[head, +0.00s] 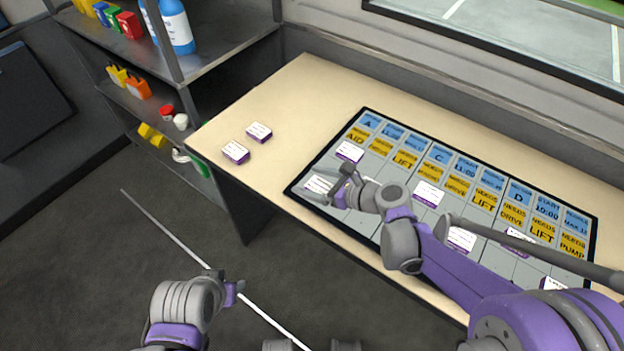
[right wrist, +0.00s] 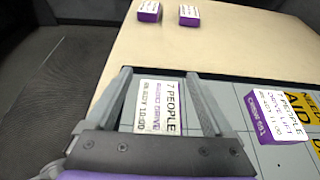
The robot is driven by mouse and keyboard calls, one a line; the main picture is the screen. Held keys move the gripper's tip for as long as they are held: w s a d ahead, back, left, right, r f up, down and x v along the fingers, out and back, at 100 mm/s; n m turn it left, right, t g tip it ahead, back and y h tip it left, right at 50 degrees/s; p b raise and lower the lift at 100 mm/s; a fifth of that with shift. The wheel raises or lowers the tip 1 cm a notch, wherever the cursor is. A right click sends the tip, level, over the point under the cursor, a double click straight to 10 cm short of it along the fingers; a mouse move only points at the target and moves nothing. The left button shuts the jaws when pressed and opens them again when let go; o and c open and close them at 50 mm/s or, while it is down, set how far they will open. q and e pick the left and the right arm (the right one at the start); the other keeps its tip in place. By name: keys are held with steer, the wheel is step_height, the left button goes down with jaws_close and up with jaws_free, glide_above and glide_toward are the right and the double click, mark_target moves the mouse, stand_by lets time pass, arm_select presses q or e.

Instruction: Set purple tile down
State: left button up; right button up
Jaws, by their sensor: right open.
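My right gripper (head: 332,186) is open over the left end of the dark-framed board (head: 377,170). A white-topped purple tile (head: 317,184) lies there between its fingers. In the right wrist view this tile (right wrist: 160,110) reads "7 people", with a gap to the finger on each side. It appears to rest on a grey cell. Another purple tile (head: 349,151) sits in the neighbouring cell towards the headings; it also shows in the right wrist view (right wrist: 264,118). My left gripper (head: 234,292) is low over the floor, away from the table; its jaws are unclear.
Two more purple tiles (head: 235,152) (head: 259,132) lie on the bare left end of the table (head: 285,95). Several tiles, including one (head: 428,194), sit further right on the board. A shelf unit (head: 225,55) with bottles stands behind left. A window is at the back.

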steer(key=shift+r, duration=0.2)
steer(key=shift+s+d+r, duration=0.1)
steer(key=shift+d+r, duration=0.05)
steer(key=shift+d, duration=0.1)
steer(key=p+v, duration=0.1)
steer(key=v, duration=1)
steer(key=shift+s+d+p, duration=0.15)
steer(key=shift+s+p, duration=0.05)
steer(key=shift+p, duration=0.1)
